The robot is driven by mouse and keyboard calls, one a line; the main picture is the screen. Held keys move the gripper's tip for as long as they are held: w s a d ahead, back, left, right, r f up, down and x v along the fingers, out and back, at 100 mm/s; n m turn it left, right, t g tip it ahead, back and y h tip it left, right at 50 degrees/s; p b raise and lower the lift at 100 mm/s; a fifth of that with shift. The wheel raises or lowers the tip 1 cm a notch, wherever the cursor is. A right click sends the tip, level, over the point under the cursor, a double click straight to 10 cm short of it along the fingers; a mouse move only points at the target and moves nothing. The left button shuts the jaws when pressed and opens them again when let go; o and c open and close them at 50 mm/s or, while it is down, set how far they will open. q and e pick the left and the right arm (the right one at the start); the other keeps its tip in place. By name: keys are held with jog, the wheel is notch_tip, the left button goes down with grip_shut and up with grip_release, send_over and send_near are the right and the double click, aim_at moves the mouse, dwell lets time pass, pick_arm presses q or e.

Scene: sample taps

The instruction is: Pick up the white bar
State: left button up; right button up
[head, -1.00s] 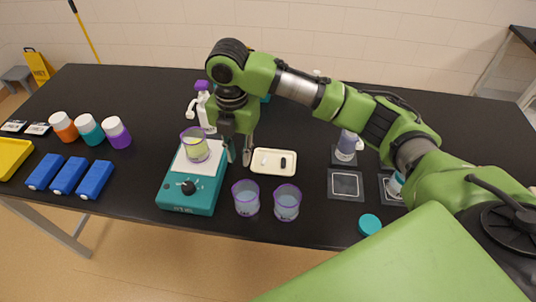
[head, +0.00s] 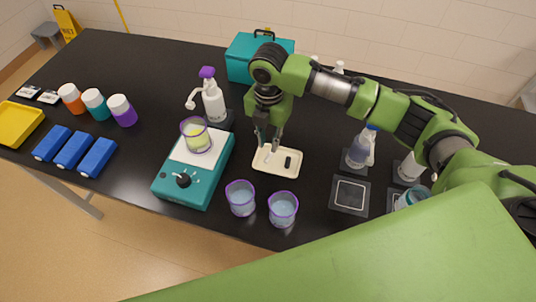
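The white bar (head: 267,156) is a tiny pale piece, hard to make out against the cream tray (head: 283,172); it lies in the tray's left part. My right gripper (head: 269,146) points down over the tray's left part. Its two fingers are apart, with the bar just below and between the tips. I cannot tell if the fingertips touch the tray. A black bar (head: 288,161) lies in the same tray, right of the fingers. My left gripper is out of view.
A teal stirrer (head: 186,184) with a beaker of yellow liquid (head: 197,136) stands left of the tray. Two purple-rimmed beakers (head: 240,198) (head: 283,209) stand in front. A spray bottle (head: 213,103) and teal box (head: 250,62) are behind. Bottles (head: 360,150) stand to the right.

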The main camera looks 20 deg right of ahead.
aim_at(268, 156)
jog(key=shift+w+d+f, duration=0.1)
jog(key=shift+d+f, duration=0.1)
jog(key=shift+f, duration=0.5)
jog(key=shift+f+p, duration=0.4)
jog(key=shift+p, duration=0.05)
jog(key=f, duration=0.1)
jog(key=f+p, duration=0.1)
jog(key=f, duration=0.1)
jog(key=shift+a+f, duration=0.2)
jog(key=shift+a, duration=0.05)
jog(key=shift+d+f, duration=0.1)
jog(key=shift+f, duration=0.35)
jog(key=c, duration=0.5)
